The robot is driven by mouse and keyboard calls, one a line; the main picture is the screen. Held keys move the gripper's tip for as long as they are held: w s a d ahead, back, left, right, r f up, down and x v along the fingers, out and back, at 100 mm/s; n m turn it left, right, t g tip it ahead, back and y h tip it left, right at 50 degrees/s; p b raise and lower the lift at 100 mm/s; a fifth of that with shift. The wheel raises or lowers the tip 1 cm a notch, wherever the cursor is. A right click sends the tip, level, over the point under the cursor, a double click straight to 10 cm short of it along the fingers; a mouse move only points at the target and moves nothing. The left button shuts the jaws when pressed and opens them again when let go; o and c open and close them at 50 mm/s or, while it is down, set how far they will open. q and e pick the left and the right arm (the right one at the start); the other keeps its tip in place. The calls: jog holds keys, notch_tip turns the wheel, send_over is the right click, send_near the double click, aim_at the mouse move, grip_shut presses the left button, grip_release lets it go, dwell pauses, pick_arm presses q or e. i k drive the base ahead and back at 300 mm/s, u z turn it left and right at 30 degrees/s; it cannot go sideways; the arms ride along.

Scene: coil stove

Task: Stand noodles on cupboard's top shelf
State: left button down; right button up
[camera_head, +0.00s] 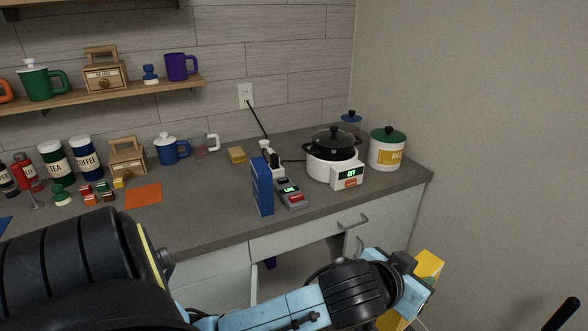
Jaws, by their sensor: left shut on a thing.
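My left gripper (418,268) reaches across the front of the counter from the left, at the lower right of the head view. It is shut on a yellow box (430,263), which is mostly hidden behind the gripper and wrist; I cannot read any label on it. The box is held in the air, in front of the counter's right end and beside the right wall. The cupboard's top shelf cannot be made out with certainty. My right gripper is not in view.
The counter (215,205) holds a blue box (262,187), a scale-like device (291,194), a white cooker (331,165) with a black lid and a green-lidded canister (387,150). Mugs stand on the wall shelf (150,93). Below the counter, a dark opening shows beside a drawer (310,236).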

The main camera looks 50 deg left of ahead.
aim_at(278, 284)
jog(key=u, duration=0.05)
jog(key=i, duration=1.4)
jog(key=u, duration=2.1)
